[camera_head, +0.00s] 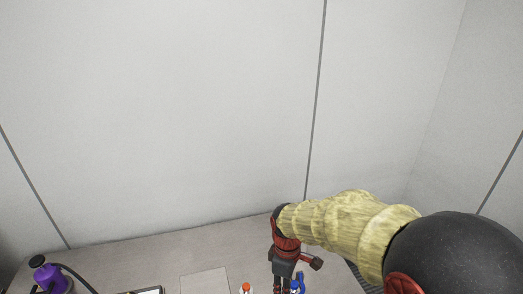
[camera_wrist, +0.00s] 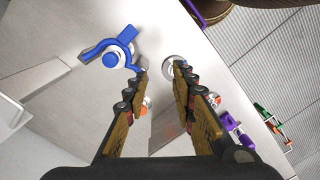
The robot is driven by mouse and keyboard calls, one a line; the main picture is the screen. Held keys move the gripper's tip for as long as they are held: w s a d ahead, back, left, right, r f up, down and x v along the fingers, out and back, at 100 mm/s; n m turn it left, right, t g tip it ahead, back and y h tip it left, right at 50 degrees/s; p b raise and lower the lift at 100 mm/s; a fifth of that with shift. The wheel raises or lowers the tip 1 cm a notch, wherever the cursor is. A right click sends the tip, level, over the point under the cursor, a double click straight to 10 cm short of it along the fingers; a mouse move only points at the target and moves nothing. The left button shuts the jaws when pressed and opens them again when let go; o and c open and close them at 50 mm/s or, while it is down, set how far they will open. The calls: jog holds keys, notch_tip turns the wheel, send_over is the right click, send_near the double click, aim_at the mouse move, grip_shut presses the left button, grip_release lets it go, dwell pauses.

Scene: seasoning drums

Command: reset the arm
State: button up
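My gripper (camera_wrist: 160,72) points down over the table in the wrist view. Its two fingers are apart, with a clear gap and nothing held between them. In the head view my gripper (camera_head: 283,284) is at the bottom edge, its tips cut off. A blue-capped thing with a blue handle (camera_wrist: 110,58) lies to the left of the fingers in the wrist view. A small pale round thing (camera_wrist: 169,66) is by the right fingertip; I cannot tell whether it touches.
An orange-capped bottle (camera_head: 246,288) stands left of my gripper in the head view, and a blue thing (camera_head: 295,286) is close on its right. A purple thing with a black hose (camera_head: 50,278) is at far left. Pale walls (camera_head: 170,120) enclose the back; the space above the table is clear.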

jog(key=s+d+r+m+t+b, duration=0.6)
jog(key=s+d+r+m, duration=0.6)
jog(key=s, duration=0.4)
jog(key=shift+s+r+m+b, duration=0.15)
jog(key=shift+r+m+b, duration=0.4)
jog(key=shift+m+b, duration=0.05)
jog(key=shift+o, duration=0.3)
jog(key=shift+d, duration=0.1)
